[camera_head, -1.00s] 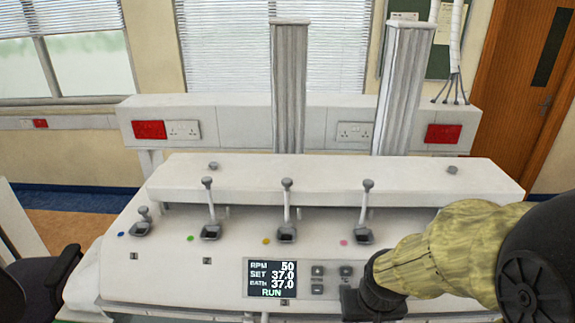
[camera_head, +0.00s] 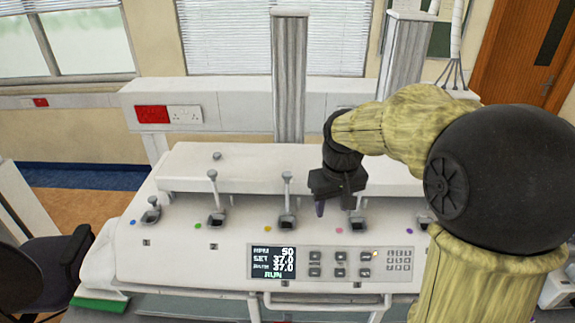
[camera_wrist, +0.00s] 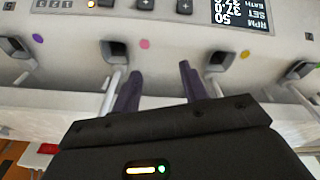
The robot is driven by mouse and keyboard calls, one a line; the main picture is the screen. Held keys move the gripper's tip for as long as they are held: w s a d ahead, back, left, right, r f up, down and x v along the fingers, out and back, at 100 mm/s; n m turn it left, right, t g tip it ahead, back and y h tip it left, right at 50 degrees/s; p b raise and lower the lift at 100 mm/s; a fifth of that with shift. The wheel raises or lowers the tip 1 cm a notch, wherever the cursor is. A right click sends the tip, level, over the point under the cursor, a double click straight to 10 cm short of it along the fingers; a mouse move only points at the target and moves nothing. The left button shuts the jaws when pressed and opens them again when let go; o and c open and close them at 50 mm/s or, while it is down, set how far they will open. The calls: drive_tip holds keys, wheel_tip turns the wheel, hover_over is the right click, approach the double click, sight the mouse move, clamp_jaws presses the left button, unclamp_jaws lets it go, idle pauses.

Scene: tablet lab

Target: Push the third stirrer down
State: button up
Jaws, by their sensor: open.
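The third stirrer (camera_head: 287,195) from the left is a pale lever with a grey knob, standing up from its dark slot beside an orange dot. In the wrist view, which is upside down to the head view, its rod (camera_wrist: 214,85) is just right of the fingers. My gripper (camera_head: 335,205) is open, with dark purple fingers pointing down between the third and fourth levers. It also shows in the wrist view (camera_wrist: 160,88) with nothing between the fingers. The third stirrer's knob is hidden in the wrist view.
The first lever (camera_head: 151,212), beside the blue dot, is down. The second (camera_head: 213,195) stands up. The fourth lever's slot (camera_head: 357,222), beside the pink dot, is close to my gripper, which hides the lever's top. A display (camera_head: 273,262) and buttons are on the front panel.

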drive_tip(key=w+a+r+n, duration=0.1)
drive_tip(key=w+a+r, duration=0.2)
drive_tip(key=r, duration=0.3)
drive_tip(key=w+a+r+n, duration=0.2)
drive_tip(key=w+a+r, duration=0.1)
drive_tip(key=r, duration=0.3)
wheel_tip(320, 180, up, 12)
drive_tip(key=n+g, duration=0.2)
hover_over(287, 174)
drive_tip(key=shift+w+f+p, duration=0.1)
drive_tip(key=shift+p, duration=0.35)
drive_tip(key=shift+f, duration=0.1)
wheel_tip(287, 174, down, 17)
drive_tip(key=b, duration=0.3)
drive_tip(key=shift+f, duration=0.15)
clamp_jaws()
